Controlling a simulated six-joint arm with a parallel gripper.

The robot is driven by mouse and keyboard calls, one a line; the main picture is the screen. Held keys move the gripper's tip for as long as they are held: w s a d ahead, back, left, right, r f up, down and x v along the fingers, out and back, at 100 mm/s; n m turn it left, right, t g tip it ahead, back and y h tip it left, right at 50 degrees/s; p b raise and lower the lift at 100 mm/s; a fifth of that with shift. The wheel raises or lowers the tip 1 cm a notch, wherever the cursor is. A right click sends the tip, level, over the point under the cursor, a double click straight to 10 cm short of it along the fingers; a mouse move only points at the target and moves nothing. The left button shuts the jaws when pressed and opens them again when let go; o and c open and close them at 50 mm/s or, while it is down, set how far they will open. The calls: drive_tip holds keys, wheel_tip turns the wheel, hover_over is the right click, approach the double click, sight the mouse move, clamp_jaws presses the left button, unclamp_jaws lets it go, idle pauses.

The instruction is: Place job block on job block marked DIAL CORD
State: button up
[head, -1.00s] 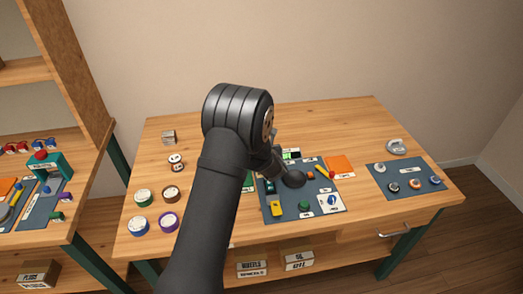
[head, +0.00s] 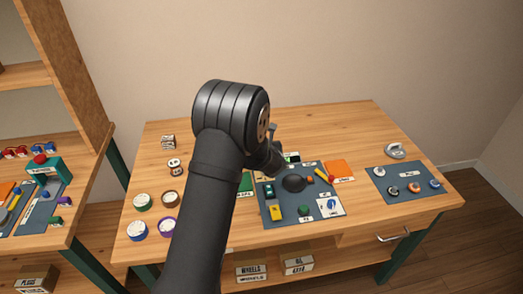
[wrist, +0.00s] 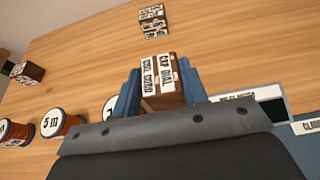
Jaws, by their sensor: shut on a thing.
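My gripper (wrist: 158,72) is shut on a brown wooden job block (wrist: 163,99) in the wrist view. A third labelled block (wrist: 27,72) stands at the far left. In the head view, one small labelled block (head: 168,142) shows at the back left.
Round spools (wrist: 52,122) stand at the left of the wrist view; spools (head: 142,201) also show at the table's left in the head view. A blue-grey mat (head: 327,176) holds parts and tools. Bare wood lies between the held block and the far block.

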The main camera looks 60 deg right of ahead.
drive_tip(key=s+a+r, duration=0.1)
drive_tip(key=s+r, duration=0.6)
drive_tip(key=s, duration=0.4)
drive_tip(key=w+d+r, duration=0.5)
drive_tip(key=w+d, duration=0.8)
drive_tip(key=w+f, duration=0.2)
drive_tip(key=w, duration=0.1)
drive_tip(key=w+f, duration=0.2)
drive_tip(key=w, duration=0.2)
drive_tip(key=w+f, duration=0.2)
drive_tip(key=w, duration=0.2)
drive_tip(key=shift+w+f, duration=0.2)
drive_tip(key=shift+f, duration=2)
drive_tip(key=shift+f, duration=0.1)
drive_tip(key=o, duration=1.1)
